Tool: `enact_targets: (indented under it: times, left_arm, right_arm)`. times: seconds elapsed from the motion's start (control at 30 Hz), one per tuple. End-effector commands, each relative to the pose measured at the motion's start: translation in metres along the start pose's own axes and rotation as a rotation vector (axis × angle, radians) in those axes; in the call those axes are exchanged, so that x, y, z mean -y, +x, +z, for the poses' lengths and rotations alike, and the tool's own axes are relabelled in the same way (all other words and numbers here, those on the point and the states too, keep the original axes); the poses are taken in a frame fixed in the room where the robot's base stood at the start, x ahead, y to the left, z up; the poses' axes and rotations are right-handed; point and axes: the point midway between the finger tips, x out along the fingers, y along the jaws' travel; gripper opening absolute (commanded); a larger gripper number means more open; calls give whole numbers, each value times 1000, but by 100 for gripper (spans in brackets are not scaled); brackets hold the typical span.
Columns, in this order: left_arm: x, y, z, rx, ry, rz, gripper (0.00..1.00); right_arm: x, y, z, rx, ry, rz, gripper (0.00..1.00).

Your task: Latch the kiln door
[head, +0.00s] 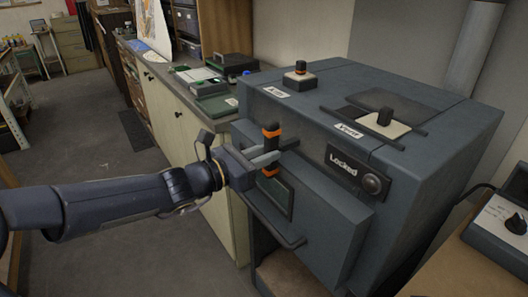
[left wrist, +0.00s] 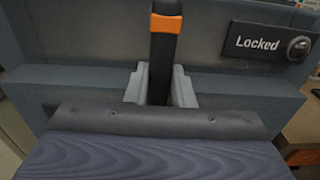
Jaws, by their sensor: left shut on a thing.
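The kiln (head: 420,160) is a dark grey box on the right of the head view, and its front door (head: 325,235) looks closed. A black latch handle with orange bands (head: 271,132) stands upright at the door's upper left edge. My left gripper (head: 266,158) is shut on this latch handle. In the left wrist view the handle (left wrist: 164,50) rises between the two grey fingers (left wrist: 160,88); its lower end is hidden by the gripper. A plate reading "Locked" (head: 343,167) with a round knob (head: 372,184) sits right of the handle. My right gripper is not in view.
A black knob on a light plate (head: 299,75) and a sliding lid with a black grip (head: 384,117) are on the kiln top. A bar handle (head: 272,226) juts from the door. A control box (head: 505,225) stands at right. The floor at left is clear.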

Motion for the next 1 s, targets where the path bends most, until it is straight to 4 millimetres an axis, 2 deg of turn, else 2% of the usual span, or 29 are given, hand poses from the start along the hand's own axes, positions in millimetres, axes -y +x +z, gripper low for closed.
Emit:
enact_targets:
  times: [0.57, 0.6, 0.77, 1.0]
  left_arm:
    - [0, 0, -1, 0, -41, 0, 0]
    - [0, 0, -1, -1, -41, 0, 23]
    - [0, 0, -1, 0, -39, 0, 44]
    - [0, 0, 0, 0, -36, 0, 44]
  right_arm:
    - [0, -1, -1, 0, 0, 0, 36]
    - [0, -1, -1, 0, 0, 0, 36]
    - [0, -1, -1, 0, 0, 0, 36]
    - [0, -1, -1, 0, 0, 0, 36]
